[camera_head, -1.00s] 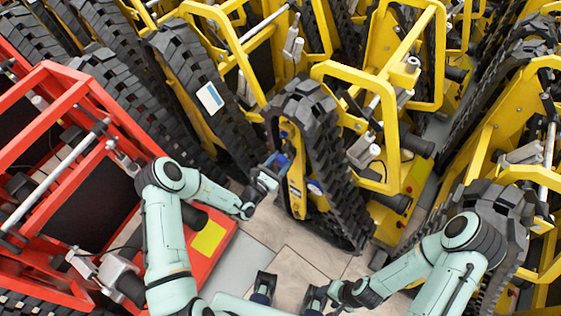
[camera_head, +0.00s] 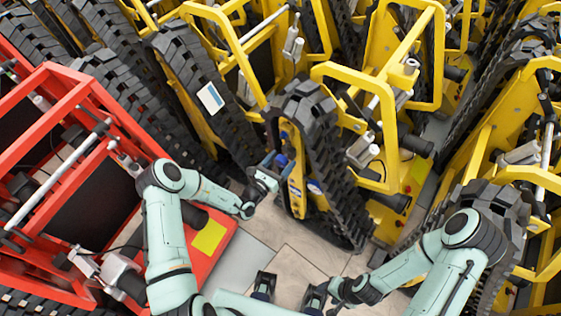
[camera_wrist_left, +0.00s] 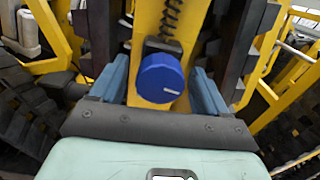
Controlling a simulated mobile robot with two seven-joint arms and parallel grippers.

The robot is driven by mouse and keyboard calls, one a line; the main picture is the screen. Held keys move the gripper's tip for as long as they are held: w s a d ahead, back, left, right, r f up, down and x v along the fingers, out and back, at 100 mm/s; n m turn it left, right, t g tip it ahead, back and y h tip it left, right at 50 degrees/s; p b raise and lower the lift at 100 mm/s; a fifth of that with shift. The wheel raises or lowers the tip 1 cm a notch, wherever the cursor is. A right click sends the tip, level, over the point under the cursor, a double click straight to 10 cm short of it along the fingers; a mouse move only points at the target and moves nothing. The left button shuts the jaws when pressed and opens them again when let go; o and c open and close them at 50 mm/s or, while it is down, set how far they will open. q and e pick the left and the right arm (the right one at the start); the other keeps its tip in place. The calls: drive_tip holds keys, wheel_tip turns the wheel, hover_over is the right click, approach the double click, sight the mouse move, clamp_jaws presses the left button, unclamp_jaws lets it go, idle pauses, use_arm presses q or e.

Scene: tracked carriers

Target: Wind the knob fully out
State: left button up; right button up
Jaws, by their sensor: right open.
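The blue round knob (camera_wrist_left: 161,78) with a short white mark sits on the yellow frame of a tracked carrier (camera_head: 296,190), below a black coil spring. In the left wrist view it lies between the two blue fingers of my left gripper (camera_wrist_left: 161,88), with a narrow gap on each side. My left gripper (camera_head: 275,163) is open around the knob. In the head view the knob (camera_head: 282,160) is small and partly hidden by the gripper. My right gripper (camera_head: 288,290) is open and empty, low over the floor.
A red carrier (camera_head: 90,80) stands close on the left, beside my left arm. Yellow carriers with black tracks (camera_head: 210,100) crowd the back and right. A patch of tiled floor (camera_head: 290,250) is clear in front of the knob's carrier.

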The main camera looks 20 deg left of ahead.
use_arm(q)
drive_tip(key=v, duration=1.3)
drive_tip(key=shift+s+b, duration=0.2)
drive_tip(key=shift+b, duration=0.15)
